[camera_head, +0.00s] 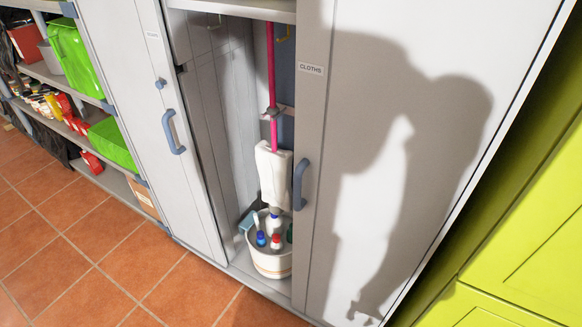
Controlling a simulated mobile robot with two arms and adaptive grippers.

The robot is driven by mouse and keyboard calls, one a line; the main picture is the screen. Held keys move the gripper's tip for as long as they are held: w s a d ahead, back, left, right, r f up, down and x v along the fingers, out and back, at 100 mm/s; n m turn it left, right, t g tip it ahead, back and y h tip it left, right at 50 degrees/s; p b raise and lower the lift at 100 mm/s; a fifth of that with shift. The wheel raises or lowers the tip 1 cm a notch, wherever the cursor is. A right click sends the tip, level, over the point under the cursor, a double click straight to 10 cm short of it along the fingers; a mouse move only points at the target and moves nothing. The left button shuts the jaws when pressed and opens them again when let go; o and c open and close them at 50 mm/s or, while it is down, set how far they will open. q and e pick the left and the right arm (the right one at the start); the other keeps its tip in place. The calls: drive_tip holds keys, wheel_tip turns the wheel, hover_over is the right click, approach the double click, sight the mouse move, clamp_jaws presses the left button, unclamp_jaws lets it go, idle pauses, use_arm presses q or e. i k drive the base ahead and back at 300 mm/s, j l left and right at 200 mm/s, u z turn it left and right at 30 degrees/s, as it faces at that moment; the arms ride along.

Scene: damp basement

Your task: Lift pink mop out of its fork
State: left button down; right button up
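The pink mop (271,68) stands upright inside the narrow open bay of a grey cabinet. Its pink handle runs up past a shelf edge at the top, and its white head (273,172) hangs low in the bay. A small dark fork (272,112) is around or against the handle, a little above the head; I cannot tell how tightly it holds. Neither of my grippers is in view.
Below the mop head, a white bucket (270,264) holds several bottles. The "CLOTHS" door (390,130), with a blue handle (300,184), borders the bay's right side. Another grey door (165,110) is at left. Stocked shelves (60,80) stand further left. The tiled floor (110,250) is clear.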

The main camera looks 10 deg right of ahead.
sight(274, 164)
drive_tip(key=j+z, duration=0.2)
drive_tip(key=j, duration=0.15)
drive_tip(key=i+j+z, duration=0.25)
drive_tip(key=i+j, duration=0.15)
drive_tip(key=j, duration=0.2)
drive_tip(key=i+j+z, duration=0.15)
drive_tip(key=j, duration=0.15)
drive_tip(key=i+j+z, duration=0.25)
drive_tip(key=j, duration=0.45)
drive_tip(key=i+j+z, duration=0.1)
drive_tip(key=j, duration=0.25)
drive_tip(key=i+j+z, duration=0.15)
drive_tip(key=j, duration=0.2)
drive_tip(key=i+j+z, duration=0.1)
drive_tip(key=j, duration=0.3)
drive_tip(key=i, duration=0.05)
